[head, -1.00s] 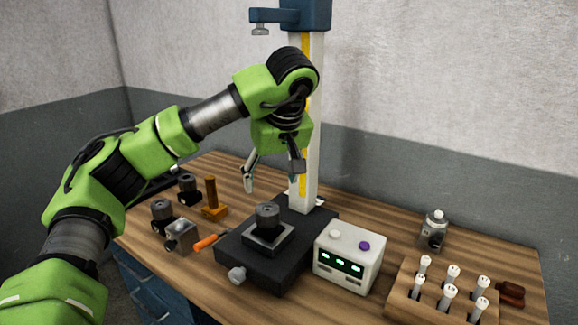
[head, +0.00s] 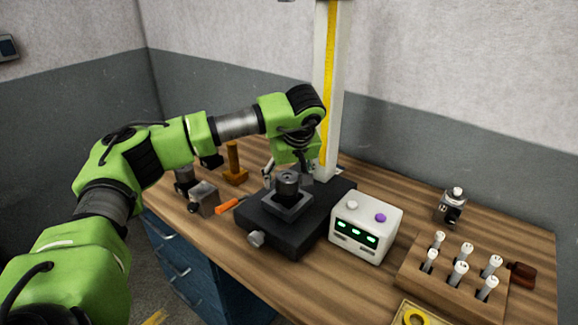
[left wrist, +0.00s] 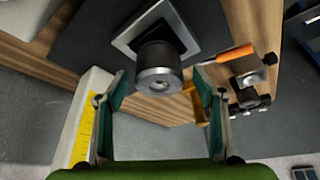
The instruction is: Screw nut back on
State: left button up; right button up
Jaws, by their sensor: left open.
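A dark round holder (head: 288,184) stands upright in a square grey fixture (head: 288,204) on the black base of a column stand. In the left wrist view the holder (left wrist: 160,62) has a paler metal ring (left wrist: 159,82) with a central hole on its end; I cannot tell whether this ring is the nut. My right gripper is not in view.
The white column (head: 328,100) rises close behind the gripper. A white box with green displays (head: 366,232) stands right of the base. An orange-handled tool (head: 227,207) and metal blocks lie left. A wooden rack (head: 412,276) and yellow tray (head: 398,318) are at right.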

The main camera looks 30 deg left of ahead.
pick_arm(q)
jog(key=shift+w+f, duration=0.1)
jog(key=shift+f, duration=0.15)
jog(key=c, duration=1.3)
jog(key=m+t+h, duration=0.1)
jog(key=m, duration=0.3)
jog(key=shift+a, duration=0.1)
jog(key=m+h, duration=0.1)
jog(key=m, duration=0.1)
jog(key=m+h+p, duration=0.1)
jog(key=m, duration=0.2)
jog(key=shift+t, duration=0.4)
jog(key=o, duration=1.3)
jog(key=shift+c, duration=0.2)
